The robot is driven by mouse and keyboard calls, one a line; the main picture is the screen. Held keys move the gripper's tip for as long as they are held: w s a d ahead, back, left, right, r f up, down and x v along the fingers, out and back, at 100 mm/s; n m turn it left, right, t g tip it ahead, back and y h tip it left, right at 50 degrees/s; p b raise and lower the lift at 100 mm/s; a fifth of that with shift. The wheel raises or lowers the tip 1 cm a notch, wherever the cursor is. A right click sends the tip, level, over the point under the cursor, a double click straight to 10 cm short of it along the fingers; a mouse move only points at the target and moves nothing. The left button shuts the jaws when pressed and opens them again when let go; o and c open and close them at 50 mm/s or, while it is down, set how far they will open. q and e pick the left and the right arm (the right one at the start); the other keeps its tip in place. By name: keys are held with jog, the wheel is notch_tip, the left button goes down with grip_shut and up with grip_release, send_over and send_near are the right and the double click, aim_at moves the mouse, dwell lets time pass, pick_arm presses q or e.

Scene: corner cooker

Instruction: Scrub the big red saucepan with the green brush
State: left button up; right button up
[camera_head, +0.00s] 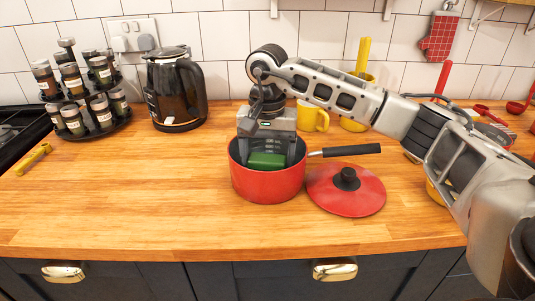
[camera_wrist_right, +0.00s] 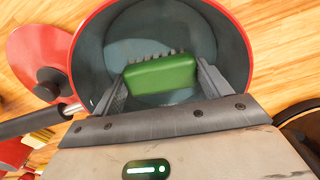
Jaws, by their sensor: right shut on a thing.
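The big red saucepan (camera_head: 268,188) stands on the wooden counter, its black handle pointing right; its dark inside shows in the right wrist view (camera_wrist_right: 240,32). The green brush (camera_wrist_right: 160,72) is between the fingers of my right gripper (camera_wrist_right: 160,80), which is shut on it. In the head view the green brush (camera_head: 266,160) is inside the saucepan's opening, below the right gripper (camera_head: 268,152). Its bristles face the far wall of the pan in the wrist view; I cannot tell whether they touch the pan. My left gripper is not in view.
A red lid (camera_head: 345,200) with a black knob lies right of the saucepan. A black kettle (camera_head: 175,92) and a spice rack (camera_head: 88,95) stand at the back left. A yellow mug (camera_head: 314,117) is behind the pan.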

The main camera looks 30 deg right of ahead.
jog(key=shift+f+b, duration=0.4)
jog(key=shift+f, duration=0.2)
dwell(1.0)
jog(key=shift+s+a, duration=1.15)
jog(key=shift+s, duration=0.2)
jog(key=shift+w+d, duration=1.55)
jog(key=shift+w, duration=0.2)
jog(key=shift+w+d, duration=0.75)
jog(key=shift+w, duration=0.15)
